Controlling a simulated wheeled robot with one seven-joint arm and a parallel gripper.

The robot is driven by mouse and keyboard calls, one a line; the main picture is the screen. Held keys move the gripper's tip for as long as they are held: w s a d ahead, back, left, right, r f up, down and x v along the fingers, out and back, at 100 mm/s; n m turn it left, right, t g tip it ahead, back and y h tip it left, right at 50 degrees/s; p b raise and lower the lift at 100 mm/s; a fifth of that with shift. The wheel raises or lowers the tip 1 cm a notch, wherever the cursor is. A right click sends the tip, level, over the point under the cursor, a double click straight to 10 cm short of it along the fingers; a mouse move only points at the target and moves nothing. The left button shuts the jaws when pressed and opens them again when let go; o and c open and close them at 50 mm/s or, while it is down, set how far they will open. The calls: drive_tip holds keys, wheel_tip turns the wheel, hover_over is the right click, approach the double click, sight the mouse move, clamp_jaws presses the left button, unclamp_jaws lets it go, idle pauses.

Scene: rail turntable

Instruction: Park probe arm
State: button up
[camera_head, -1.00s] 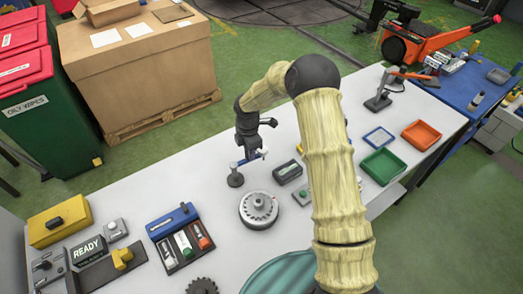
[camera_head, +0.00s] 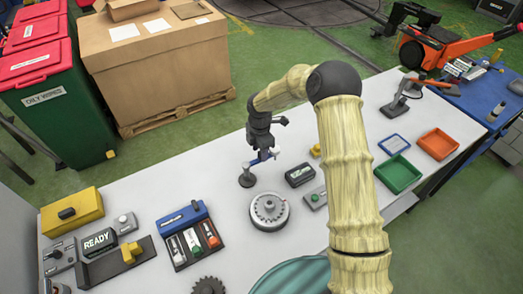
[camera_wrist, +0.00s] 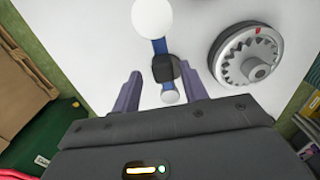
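The probe arm (camera_head: 262,159) is a short blue bar with a white ball tip on a small stand with a dark round base (camera_head: 247,179). In the wrist view the blue bar (camera_wrist: 161,91) runs between my fingers, with a large white ball above and a small white knob below; a black hub sits at its middle. My gripper (camera_wrist: 160,72) is open, one finger on each side of the bar, with visible gaps. In the head view my gripper (camera_head: 261,146) points down just above the bar. The round toothed dial (camera_head: 269,210) stands close by, also in the wrist view (camera_wrist: 247,57).
A dark box (camera_head: 299,176) and a small green-button unit (camera_head: 315,198) lie right of the stand. A blue tool case (camera_head: 187,236) and a READY panel (camera_head: 99,242) are at left. Green (camera_head: 398,175) and orange (camera_head: 437,144) trays lie right.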

drive_tip(key=shift+d, duration=0.3)
wheel_tip(320, 180, up, 17)
drive_tip(key=b, duration=0.4)
drive_tip(key=shift+r, duration=0.15)
drive_tip(key=shift+s, duration=0.15)
drive_tip(key=s+d+f+m+t, duration=0.1)
drive_tip(key=s+d+f+m, duration=0.1)
drive_tip(key=s+d+m, duration=0.6)
drive_tip(key=s+d+f+m+t, duration=0.1)
drive_tip(key=s+d+f+m, duration=0.1)
drive_tip(key=s+d+m, duration=0.7)
drive_tip(key=s+m, duration=0.7)
drive_tip(key=shift+s+m+t, duration=0.25)
drive_tip(key=shift+m+t, duration=0.05)
